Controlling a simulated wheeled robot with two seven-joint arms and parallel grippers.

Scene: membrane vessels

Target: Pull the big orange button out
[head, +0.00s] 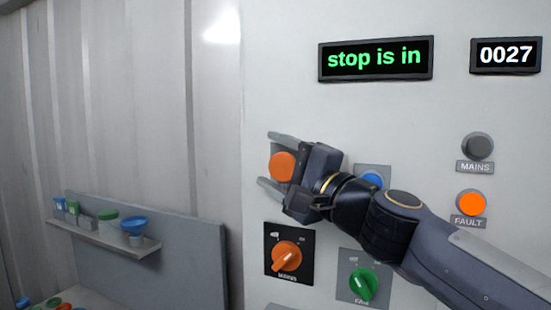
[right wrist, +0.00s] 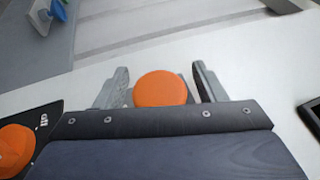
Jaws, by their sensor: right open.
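The big orange button (head: 282,167) is a round orange cap on the pale panel, left of my right arm in the head view. In the right wrist view the button (right wrist: 161,89) shows between the two fingers. My right gripper (head: 268,160) is open, with one finger above the button and one below it in the head view. In the right wrist view (right wrist: 160,82) a gap shows on each side of the cap. The button's base is hidden. A display (head: 375,58) reads "stop is in". My left gripper is not in view.
An orange rotary switch (head: 287,257) sits below the button, and a green one (head: 363,285) is lower right. A blue button (head: 373,180) is partly behind my arm. A grey lamp (head: 477,146) and a lit orange FAULT lamp (head: 471,204) are at right. A shelf (head: 110,237) holds small containers.

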